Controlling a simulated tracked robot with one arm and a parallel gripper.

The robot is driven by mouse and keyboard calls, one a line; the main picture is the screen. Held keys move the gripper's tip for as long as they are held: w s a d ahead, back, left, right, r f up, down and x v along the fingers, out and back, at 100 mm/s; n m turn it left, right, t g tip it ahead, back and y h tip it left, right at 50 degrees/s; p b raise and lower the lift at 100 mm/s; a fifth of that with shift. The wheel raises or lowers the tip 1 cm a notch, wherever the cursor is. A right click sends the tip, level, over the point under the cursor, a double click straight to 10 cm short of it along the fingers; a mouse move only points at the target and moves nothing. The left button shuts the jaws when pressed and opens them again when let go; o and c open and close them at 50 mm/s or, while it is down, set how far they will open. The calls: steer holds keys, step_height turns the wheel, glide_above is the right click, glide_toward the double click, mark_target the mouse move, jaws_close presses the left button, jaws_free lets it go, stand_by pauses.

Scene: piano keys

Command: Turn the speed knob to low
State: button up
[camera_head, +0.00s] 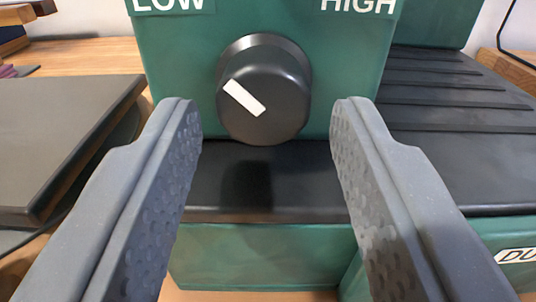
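The speed knob (290,85) is a round black dial on the front of a green housing (345,75). Its white pointer mark (243,97) slants toward the upper left, on the side of the LOW label (168,4). The HIGH label (357,5) is at the upper right; both labels are cut by the top edge. My gripper (266,112) is open, with one grey finger on each side of the knob. Gaps show between both fingers and the knob, and nothing is between the fingertips except the view of the knob beyond.
A black ledge (295,185) runs below the knob above a green base (255,250). Black ridged steps (450,90) lie at right, with a partly cut label (517,256) below. A dark flat slab (60,130) is at left on a wooden table (90,56).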

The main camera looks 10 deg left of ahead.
steer(key=s+d, duration=0.2)
steer(key=s, duration=1)
steer(key=shift+s+d+p, duration=0.25)
steer(key=shift+s+p, duration=0.1)
steer(key=w+d+r+m+g, duration=0.1)
steer(key=w+d+r, duration=0.2)
steer(key=r, duration=0.7)
steer(key=w+d+r+m, duration=0.15)
steer(key=w+r, duration=0.25)
steer(key=r, duration=0.6)
steer(key=s+d+r, duration=0.2)
steer(key=d+r, duration=0.2)
steer(key=r, duration=0.4)
steer(key=s+d+r, duration=0.2)
steer(key=d+r, duration=0.2)
steer(key=r, duration=0.4)
steer(key=s+d+r+h, duration=0.1)
steer(key=s+d+r, duration=0.5)
steer(key=s+r, duration=0.2)
steer(key=s+d+r+g+h, duration=0.1)
steer(key=s+d+r+h, duration=0.1)
steer(key=s+d+r, duration=0.4)
step_height(320, 180, up, 3)
steer(key=shift+s+f, duration=0.1)
steer(key=shift+s, duration=1.15)
steer(key=shift+d, duration=0.1)
